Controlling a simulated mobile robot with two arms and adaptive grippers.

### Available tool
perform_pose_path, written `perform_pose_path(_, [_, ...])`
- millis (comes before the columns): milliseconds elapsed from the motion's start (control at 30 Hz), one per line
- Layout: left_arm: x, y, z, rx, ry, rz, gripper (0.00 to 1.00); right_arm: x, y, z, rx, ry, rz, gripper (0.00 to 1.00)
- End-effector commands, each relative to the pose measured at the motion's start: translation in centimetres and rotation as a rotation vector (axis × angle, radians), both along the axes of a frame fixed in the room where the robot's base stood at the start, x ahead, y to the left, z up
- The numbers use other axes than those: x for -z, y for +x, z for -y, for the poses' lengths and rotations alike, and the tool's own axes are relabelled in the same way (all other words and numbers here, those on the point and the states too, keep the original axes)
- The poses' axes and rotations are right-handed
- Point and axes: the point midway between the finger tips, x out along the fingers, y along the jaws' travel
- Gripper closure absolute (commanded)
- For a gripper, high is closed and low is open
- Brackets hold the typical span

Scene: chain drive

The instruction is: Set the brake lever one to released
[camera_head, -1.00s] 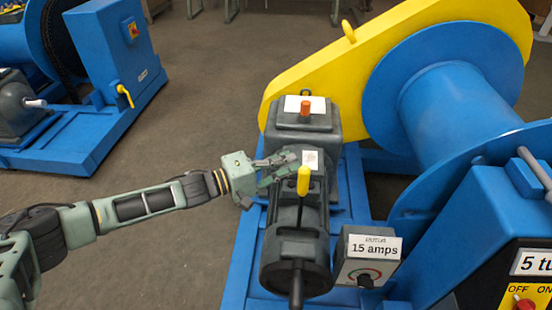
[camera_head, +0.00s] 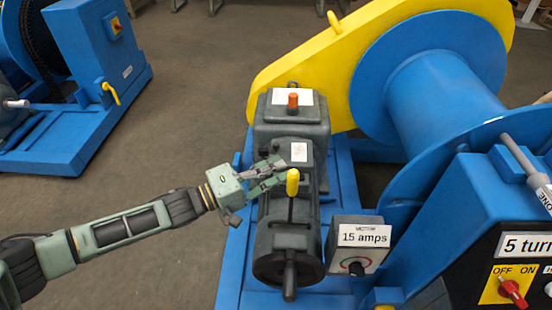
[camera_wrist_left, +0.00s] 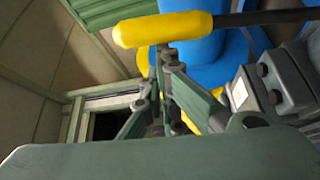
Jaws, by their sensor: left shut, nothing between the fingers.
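A lever with a yellow grip (camera_head: 292,182) stands roughly upright on a dark rod on top of the grey motor (camera_head: 285,240). I cannot read a label that names it as brake lever one. In the left wrist view the yellow grip (camera_wrist_left: 162,29) lies across the top, just beyond the fingertips. My left gripper (camera_head: 278,168) is shut and empty, beside the grip on its far left side; whether it touches the grip I cannot tell. It also shows in the left wrist view (camera_wrist_left: 165,62). My right gripper is not in view.
A box labelled 15 amps (camera_head: 358,244) with a knob stands right of the motor. A blue drum (camera_head: 440,95) and yellow guard (camera_head: 310,75) are behind. A control panel (camera_head: 515,270) is at lower right. Another blue machine (camera_head: 80,90) with a yellow handle stands left.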

Motion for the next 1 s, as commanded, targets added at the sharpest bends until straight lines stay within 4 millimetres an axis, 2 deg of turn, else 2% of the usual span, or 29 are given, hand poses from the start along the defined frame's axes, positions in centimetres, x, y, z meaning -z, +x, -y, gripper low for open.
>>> perform_pose_path(33, [0.1, -1.3, 0.1, 0.004, -0.005, 0.025, 1.0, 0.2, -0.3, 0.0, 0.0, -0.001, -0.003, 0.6])
perform_pose_path(233, [0.6, -5.2, 0.1, 0.003, -0.003, 0.168, 1.0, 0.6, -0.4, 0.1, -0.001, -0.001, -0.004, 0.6])
perform_pose_path(500, [1.6, -9.2, 0.1, 0.003, -0.002, 0.327, 1.0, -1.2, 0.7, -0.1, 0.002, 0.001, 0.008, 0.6])
perform_pose_path(700, [2.1, -10.7, 0.1, 0.002, -0.001, 0.389, 1.0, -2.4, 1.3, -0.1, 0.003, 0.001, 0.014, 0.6])
perform_pose_path(1000, [2.5, -11.5, 0.3, 0.008, 0.002, 0.406, 1.0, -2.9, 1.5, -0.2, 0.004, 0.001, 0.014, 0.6])
